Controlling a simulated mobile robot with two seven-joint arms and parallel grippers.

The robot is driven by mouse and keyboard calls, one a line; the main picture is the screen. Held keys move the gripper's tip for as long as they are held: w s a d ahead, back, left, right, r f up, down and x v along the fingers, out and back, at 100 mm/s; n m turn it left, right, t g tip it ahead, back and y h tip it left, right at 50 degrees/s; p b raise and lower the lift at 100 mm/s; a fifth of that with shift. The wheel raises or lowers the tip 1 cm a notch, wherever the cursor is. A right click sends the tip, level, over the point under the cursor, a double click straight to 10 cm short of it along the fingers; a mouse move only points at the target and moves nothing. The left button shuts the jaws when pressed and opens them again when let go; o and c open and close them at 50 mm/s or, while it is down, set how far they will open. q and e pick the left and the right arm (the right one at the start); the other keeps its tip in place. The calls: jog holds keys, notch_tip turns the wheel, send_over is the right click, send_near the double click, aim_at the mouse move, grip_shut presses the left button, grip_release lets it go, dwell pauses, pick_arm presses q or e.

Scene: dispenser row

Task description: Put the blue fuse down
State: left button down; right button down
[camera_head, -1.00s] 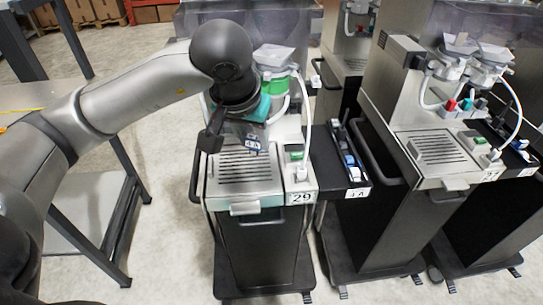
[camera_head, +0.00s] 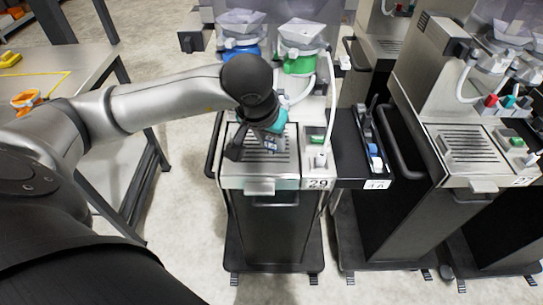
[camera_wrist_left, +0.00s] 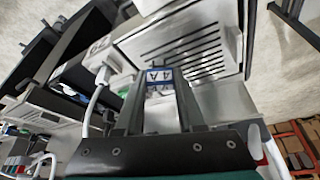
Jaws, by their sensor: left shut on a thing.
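The blue fuse (camera_wrist_left: 160,78) is a pale block with a blue-edged label reading 4A. In the wrist view it sits between the two dark fingers of my left gripper (camera_wrist_left: 158,100), which is shut on it. In the head view my left gripper (camera_head: 258,148) points down over the slotted grate (camera_head: 285,155) of the dispenser numbered 29, with the fuse (camera_head: 271,146) showing at its tip. I cannot tell whether the fuse touches the grate. My right gripper is in neither view.
A black rack (camera_head: 350,160) with blue and white pieces stands right of dispenser 29. A green fuse-like piece (camera_head: 317,139) sits in the panel beside the grate. Blue (camera_head: 240,47) and green (camera_head: 298,62) hopper collars stand behind. A table (camera_head: 60,65) is at the left.

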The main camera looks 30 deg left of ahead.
aim_at(271, 153)
pick_arm(q)
jog(key=shift+f, duration=2.5)
jog(key=shift+b, duration=0.3)
jog(key=shift+f, duration=0.2)
jog(key=c, duration=0.5)
grip_release()
jog(key=shift+r, duration=0.1)
jog(key=shift+r, duration=0.1)
jog(key=shift+r, duration=0.25)
jog(key=p+v, duration=0.1)
jog(key=v, duration=1)
jog(key=shift+s+r, duration=0.1)
jog(key=shift+r, duration=0.2)
